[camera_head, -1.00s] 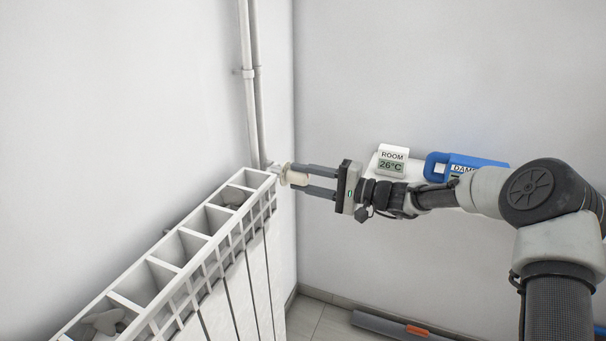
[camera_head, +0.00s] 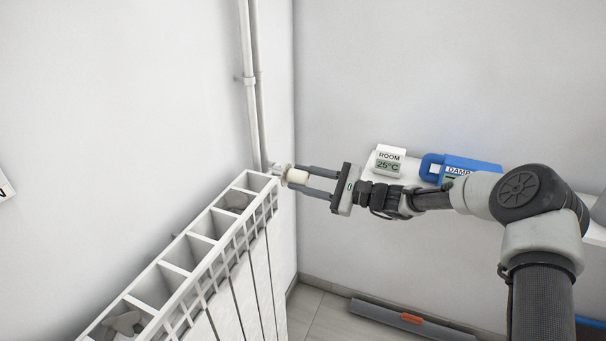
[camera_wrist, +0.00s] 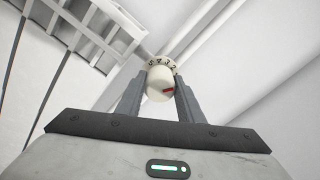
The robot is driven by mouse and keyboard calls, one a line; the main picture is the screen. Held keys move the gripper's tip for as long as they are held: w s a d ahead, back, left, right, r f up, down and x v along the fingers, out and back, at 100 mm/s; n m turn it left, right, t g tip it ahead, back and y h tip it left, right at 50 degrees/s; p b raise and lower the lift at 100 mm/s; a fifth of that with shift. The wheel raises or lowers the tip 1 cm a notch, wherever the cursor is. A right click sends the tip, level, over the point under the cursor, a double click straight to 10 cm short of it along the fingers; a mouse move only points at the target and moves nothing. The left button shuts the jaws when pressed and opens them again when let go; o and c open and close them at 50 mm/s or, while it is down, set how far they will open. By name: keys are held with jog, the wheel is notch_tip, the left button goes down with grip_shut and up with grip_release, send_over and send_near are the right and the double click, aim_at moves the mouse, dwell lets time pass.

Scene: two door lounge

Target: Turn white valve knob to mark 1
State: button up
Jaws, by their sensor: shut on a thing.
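The white valve knob (camera_head: 297,176) sits at the end of the radiator's pipe fitting, near the wall corner. It also shows in the wrist view (camera_wrist: 158,82), with a red mark on its face and a collar (camera_wrist: 163,62) of dark digits behind it. The digits are small, and I cannot tell which one the red mark lines up with. My gripper (camera_head: 302,179) is shut on the knob, one finger on each side of it. It also shows in the wrist view (camera_wrist: 160,90).
The white radiator (camera_head: 190,255) stands along the left wall, below vertical pipes (camera_head: 252,90). A room display reading 25°C (camera_head: 388,161) and a blue box (camera_head: 460,165) stand on a ledge behind my arm. A grey bar with an orange part (camera_head: 410,319) lies on the floor.

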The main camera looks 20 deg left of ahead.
jog(key=shift+m+p, duration=0.5)
jog(key=shift+m, duration=0.6)
jog(key=o, duration=1.1)
jog(key=shift+c, duration=0.2)
jog(key=shift+d, duration=0.1)
jog(key=s+d, duration=0.1)
jog(key=d, duration=1.6)
jog(key=shift+s+p, duration=0.2)
jog(key=shift+p, duration=0.15)
jog(key=shift+d, duration=0.1)
